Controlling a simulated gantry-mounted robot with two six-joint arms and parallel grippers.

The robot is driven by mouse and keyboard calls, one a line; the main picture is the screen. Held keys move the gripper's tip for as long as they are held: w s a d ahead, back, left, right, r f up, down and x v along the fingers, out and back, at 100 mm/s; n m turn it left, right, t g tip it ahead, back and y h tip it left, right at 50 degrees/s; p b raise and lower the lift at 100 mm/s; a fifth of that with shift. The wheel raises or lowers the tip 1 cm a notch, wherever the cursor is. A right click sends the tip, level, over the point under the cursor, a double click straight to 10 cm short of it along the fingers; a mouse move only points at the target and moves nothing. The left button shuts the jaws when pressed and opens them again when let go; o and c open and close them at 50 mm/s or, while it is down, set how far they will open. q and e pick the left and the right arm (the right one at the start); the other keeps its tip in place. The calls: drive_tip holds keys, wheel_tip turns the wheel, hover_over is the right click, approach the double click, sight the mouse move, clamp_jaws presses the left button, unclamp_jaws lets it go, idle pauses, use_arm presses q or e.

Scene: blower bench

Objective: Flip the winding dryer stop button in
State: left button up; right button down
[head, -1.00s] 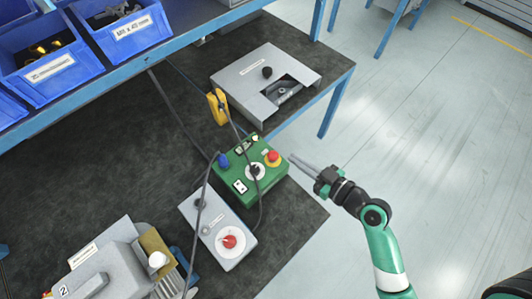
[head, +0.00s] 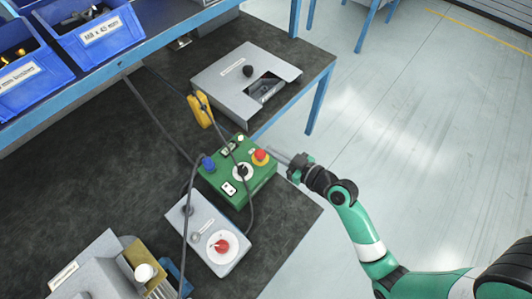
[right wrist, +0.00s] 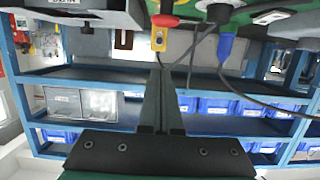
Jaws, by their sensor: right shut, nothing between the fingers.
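A green control box (head: 232,190) stands on the dark bench top in the head view. A red mushroom button (head: 260,155) on a yellow base sits at its right end; it also shows in the right wrist view (right wrist: 165,20). The box also carries a white dial with a black knob (head: 242,171), a rocker switch (head: 229,188) and a blue plug (head: 208,162). My right gripper (head: 273,152) is shut and empty, its tips close to the red button's right side; I cannot tell whether they touch. My left gripper is not in view.
A grey box with a red rotary knob (head: 221,246) stands in front of the green box. A yellow pendant (head: 200,110) and a grey fixture (head: 225,76) are behind it. Dark cables cross the bench. Blue bins (head: 95,45) line the shelf. Open floor lies right of the bench.

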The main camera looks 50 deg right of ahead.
sight(266, 162)
drive_tip(key=w+f, duration=0.1)
drive_tip(key=w+f+b, duration=0.1)
drive_tip(key=w, duration=0.1)
drive_tip(key=shift+w, duration=0.1)
drive_tip(key=f, duration=0.1)
drive_tip(key=f+b, duration=0.1)
drive_tip(key=shift+s+f, duration=0.25)
drive_tip(key=shift+f, duration=0.15)
drive_tip(key=shift+w, duration=0.1)
